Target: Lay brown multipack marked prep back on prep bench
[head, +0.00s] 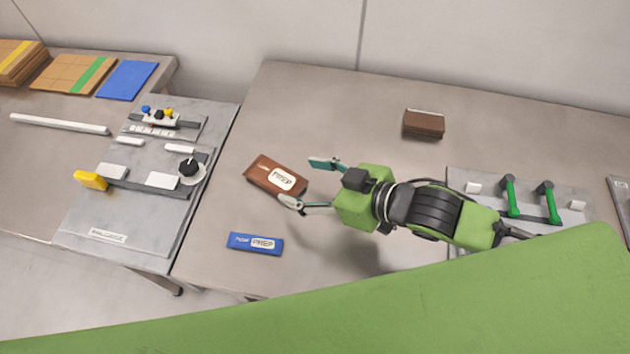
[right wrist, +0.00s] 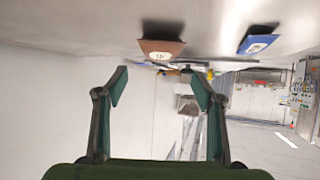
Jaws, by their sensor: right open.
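The brown multipack marked PREP (head: 262,174) lies flat on the prep bench (head: 330,100) in the head view, left of the bench's middle. It also shows near the top of the right wrist view (right wrist: 165,47). My right gripper (head: 306,182) is open and empty, with its fingertips at the right side of the pack. One finger is beyond the pack's far right corner, the other close to its near right corner; I cannot tell whether that one touches. My left gripper is not in view.
A blue PREP pack (head: 255,243) lies nearer on the bench. A dark brown block (head: 424,124) stands behind my arm. A panel with green handles (head: 530,203) is at right. A grey fixture plate (head: 100,225) with knobs adjoins at left, with cardboard and a blue sheet (head: 127,80) beyond.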

